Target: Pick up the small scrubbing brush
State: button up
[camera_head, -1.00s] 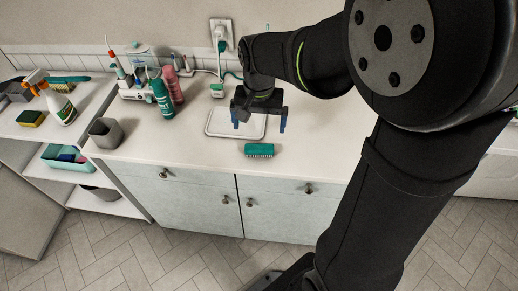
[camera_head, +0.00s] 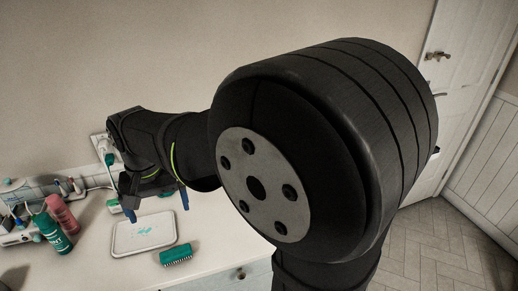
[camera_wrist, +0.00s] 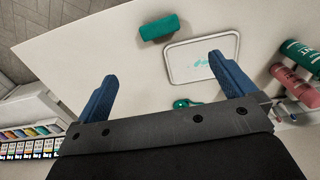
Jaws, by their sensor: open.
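The small scrubbing brush (camera_head: 176,254) has a teal back and short bristles. It lies on the white counter near its front edge, just in front of a white tray (camera_head: 128,247). The brush also shows in the wrist view (camera_wrist: 159,27), at the upper middle, beyond the fingertips. My gripper (camera_head: 157,205) has blue fingers spread wide and hangs above the back of the tray, behind the brush. In the wrist view my gripper (camera_wrist: 165,85) is open, with nothing between its fingers.
A wall outlet (camera_head: 103,148) with a plugged cable is behind. The counter (camera_head: 95,269) is bare in front of the tray's left side.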

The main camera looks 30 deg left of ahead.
aim_at(175, 252)
jog(key=shift+n, duration=0.5)
notch_tip(175, 252, down, 18)
jog(key=shift+f, duration=0.25)
jog(key=c, duration=0.9)
